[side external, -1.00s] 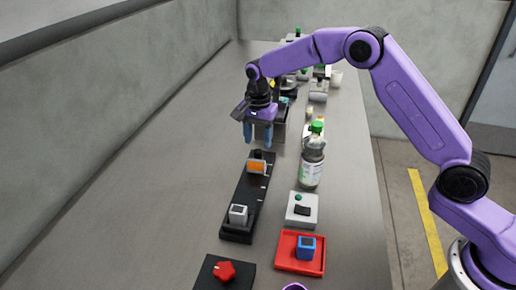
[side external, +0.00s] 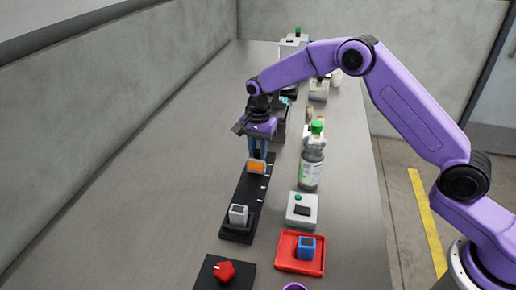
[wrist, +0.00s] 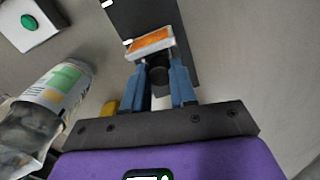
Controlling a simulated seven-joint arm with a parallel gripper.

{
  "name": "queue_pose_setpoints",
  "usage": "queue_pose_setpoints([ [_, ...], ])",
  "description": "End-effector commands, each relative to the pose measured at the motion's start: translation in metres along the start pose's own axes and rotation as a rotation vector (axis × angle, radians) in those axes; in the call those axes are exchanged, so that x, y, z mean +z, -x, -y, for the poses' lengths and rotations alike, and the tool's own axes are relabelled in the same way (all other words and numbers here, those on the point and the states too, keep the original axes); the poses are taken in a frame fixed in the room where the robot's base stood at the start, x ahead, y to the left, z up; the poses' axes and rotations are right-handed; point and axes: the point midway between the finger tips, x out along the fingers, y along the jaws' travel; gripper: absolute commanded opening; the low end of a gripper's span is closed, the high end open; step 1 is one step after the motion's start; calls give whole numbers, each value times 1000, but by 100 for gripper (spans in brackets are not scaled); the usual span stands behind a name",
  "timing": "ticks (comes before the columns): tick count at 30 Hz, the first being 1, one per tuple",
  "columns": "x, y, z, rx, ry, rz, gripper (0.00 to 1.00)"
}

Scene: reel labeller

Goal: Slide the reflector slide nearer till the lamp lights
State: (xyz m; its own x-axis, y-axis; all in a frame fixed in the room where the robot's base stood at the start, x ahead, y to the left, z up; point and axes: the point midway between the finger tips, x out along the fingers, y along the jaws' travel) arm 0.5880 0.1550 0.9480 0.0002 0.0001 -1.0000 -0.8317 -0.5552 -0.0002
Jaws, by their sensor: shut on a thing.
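The reflector slide (side external: 257,167), with an orange face in a pale frame, sits on the far part of a black rail (side external: 248,193). A small white block with a dark face (side external: 238,215) stands at the rail's near end. My gripper (side external: 258,150) is down behind the orange face. In the wrist view its blue fingers are shut on the slide's round black knob (wrist: 158,74), and the orange face (wrist: 150,41) shows just beyond. A white box (side external: 302,212) right of the rail carries a green dome lamp (side external: 298,197); it looks dull green, with no clear glow.
A bottle with a green cap (side external: 312,165) stands close to the right of the rail. A red tray (side external: 287,264) with a blue block (side external: 306,248) and a black plate with a red knob (side external: 225,271) lie nearer. Bare table is at left.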

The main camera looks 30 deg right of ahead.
Motion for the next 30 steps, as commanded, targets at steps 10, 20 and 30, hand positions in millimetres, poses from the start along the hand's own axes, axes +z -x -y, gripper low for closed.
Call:
queue_pose_setpoints([
  [10, 44, 1, -8, 0, 2, 0, 0],
  [20, 49, 1, -9, -1, 1, 0, 0],
  [30, 48, 0, -9, 0, 0, 0, 53],
])
